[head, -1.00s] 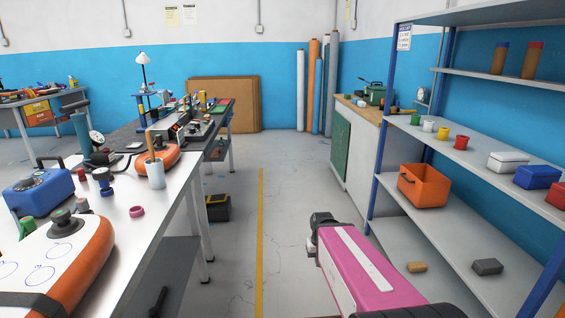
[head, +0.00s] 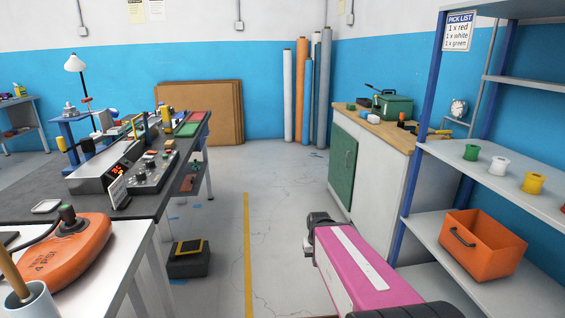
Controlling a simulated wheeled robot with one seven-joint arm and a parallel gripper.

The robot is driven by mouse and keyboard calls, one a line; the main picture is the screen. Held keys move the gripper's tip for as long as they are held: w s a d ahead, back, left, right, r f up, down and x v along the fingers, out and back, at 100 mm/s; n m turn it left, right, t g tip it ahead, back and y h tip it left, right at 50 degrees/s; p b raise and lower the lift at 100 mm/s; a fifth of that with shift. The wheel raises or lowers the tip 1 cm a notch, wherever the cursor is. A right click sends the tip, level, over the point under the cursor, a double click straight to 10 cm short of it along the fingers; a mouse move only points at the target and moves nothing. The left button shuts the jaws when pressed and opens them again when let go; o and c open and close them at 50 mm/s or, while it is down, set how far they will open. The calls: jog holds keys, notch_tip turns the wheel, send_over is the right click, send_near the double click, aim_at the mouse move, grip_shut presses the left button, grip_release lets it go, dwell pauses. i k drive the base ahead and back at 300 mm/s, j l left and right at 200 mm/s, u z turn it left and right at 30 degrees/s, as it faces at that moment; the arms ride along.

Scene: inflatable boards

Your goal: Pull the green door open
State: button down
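The green door (head: 342,164) is on the front of a white cabinet (head: 371,170) with a wooden top, ahead and right of centre. The door looks shut, with a small dark handle near its edge. My pink arm reaches forward at the lower right. My gripper (head: 312,226) is at its far end, dark and seen from behind, well short of the door. Its fingers are not clear enough to tell open from shut.
A shelf rack (head: 414,170) with an orange bin (head: 483,245) stands close on the right. Workbenches (head: 110,260) line the left, with a black box (head: 188,262) on the floor. A clear aisle with a yellow line (head: 248,255) runs between. Rolls (head: 304,100) stand at the back.

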aim_at(344, 149)
jog(key=i+j+z, duration=0.4)
jog(key=i, duration=0.35)
jog(key=i+j+z, duration=0.4)
jog(key=i+j, duration=0.3)
jog(key=i+j+z, duration=0.1)
jog(key=i, duration=0.4)
jog(key=i+j+z, duration=0.1)
jog(key=i, duration=0.35)
